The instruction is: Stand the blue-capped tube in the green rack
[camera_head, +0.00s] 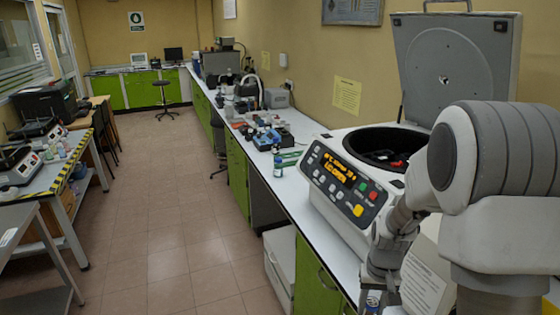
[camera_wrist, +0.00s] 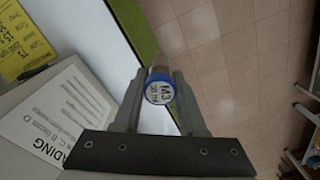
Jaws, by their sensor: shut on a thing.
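The blue-capped tube (camera_wrist: 159,91) is between the two fingers of my gripper (camera_wrist: 161,77) in the wrist view. Its cap faces the camera and carries a white label that reads M3. My gripper is shut on it. In the head view, my gripper (camera_head: 372,297) is low at the bottom right, beside the counter's front edge, and the tube is mostly hidden there. A low green object (camera_head: 289,158) lies on the counter farther back, left of the centrifuge; it may be the green rack, but it is too small to be sure.
An open centrifuge (camera_head: 345,185) with a raised lid stands on the white counter (camera_head: 310,215). A bottle (camera_head: 278,163) stands near the counter edge, with several small items behind it. A white sign (camera_wrist: 52,115) is left of my gripper in the wrist view. The tiled floor (camera_head: 165,230) is clear.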

